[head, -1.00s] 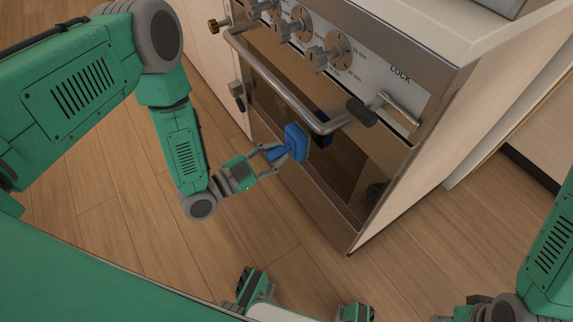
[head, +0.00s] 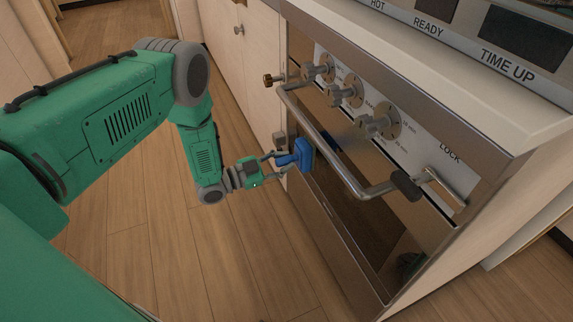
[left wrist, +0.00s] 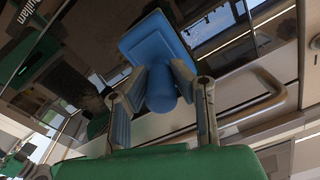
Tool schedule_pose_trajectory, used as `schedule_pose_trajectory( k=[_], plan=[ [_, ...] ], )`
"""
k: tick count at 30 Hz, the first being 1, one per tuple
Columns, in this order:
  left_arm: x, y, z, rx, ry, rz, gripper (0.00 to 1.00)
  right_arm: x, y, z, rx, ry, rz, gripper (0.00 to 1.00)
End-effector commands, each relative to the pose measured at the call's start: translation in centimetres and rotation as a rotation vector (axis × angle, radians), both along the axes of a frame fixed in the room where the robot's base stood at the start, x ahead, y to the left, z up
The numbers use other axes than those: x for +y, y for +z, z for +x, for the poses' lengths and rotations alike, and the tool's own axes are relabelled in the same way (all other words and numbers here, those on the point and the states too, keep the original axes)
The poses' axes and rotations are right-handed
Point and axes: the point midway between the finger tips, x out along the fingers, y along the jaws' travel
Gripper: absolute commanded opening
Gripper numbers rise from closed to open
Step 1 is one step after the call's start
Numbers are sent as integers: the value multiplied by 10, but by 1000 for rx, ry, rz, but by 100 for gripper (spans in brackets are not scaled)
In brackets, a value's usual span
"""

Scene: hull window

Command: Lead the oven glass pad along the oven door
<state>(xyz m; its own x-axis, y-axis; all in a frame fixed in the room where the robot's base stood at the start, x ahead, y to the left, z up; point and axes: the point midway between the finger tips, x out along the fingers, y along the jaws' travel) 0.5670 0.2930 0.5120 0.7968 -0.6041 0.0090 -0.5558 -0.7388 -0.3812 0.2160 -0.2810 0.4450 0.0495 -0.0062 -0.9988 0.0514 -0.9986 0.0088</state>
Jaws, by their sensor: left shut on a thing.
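The blue pad (head: 305,153) has a flat face and a round grip. My left gripper (head: 284,163) is shut on its grip and holds the face toward the dark glass of the oven door (head: 345,205), near the left part of the door, below the handle bar. In the left wrist view the pad (left wrist: 155,40) stands between my fingers (left wrist: 160,88), with the reflecting glass behind it. I cannot tell whether the face touches the glass. My right gripper is not in view.
The handle bar (head: 325,152) sticks out across the upper door, close to the pad. Above it are several knobs (head: 375,122) and, at right, a lock lever (head: 408,184). Pale cabinets (head: 245,60) adjoin at left. The wooden floor (head: 215,260) is clear.

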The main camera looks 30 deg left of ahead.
Motion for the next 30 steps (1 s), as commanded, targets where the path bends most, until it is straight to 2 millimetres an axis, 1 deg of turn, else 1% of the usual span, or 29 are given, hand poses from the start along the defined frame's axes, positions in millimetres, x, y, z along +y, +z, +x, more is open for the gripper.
schedule_pose_trajectory(
  k=[6,30],
  plan=[
    [-8,0,10,0,0,0,0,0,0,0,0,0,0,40],
    [-11,0,13,-2,1,0,0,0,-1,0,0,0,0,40]
  ],
)
